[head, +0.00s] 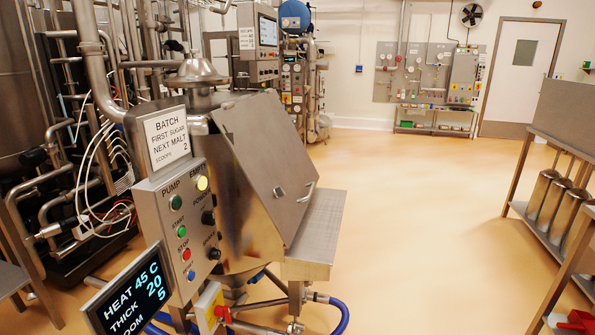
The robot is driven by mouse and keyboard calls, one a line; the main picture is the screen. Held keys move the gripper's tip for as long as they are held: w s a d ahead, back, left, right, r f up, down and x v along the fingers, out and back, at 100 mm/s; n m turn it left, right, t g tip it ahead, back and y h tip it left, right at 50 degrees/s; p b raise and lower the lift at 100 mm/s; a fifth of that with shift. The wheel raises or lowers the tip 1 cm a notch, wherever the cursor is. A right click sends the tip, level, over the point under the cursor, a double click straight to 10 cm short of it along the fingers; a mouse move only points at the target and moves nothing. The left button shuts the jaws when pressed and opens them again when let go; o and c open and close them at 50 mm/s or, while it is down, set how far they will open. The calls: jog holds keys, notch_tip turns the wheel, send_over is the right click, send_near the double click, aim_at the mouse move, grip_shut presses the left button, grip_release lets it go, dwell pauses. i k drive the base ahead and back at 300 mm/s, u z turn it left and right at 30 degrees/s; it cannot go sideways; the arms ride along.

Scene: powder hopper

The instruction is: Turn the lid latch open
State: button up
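The powder hopper (247,215) is a steel box with a sloping front in the middle of the head view. Its flat grey lid (262,150) lies closed on the slope. Near the lid's lower edge is a small pale metal piece (279,192), which looks like the latch. A bar handle (309,192) stands out just to its right. The latch is too small for me to tell its exact turn. My gripper is not in view, and nothing touches the lid or the latch.
A steel shelf (318,232) juts out below the lid. A button panel (181,225), a batch sign (167,138) and a tilted display (130,298) stand left of the hopper. Blue hoses run underneath. Open floor (425,220) lies to the right, before a rack with canisters (543,190).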

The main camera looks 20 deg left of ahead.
aim_at(278, 191)
jog(key=u, duration=0.55)
jog(key=i, duration=1.85)
jog(key=u, duration=0.75)
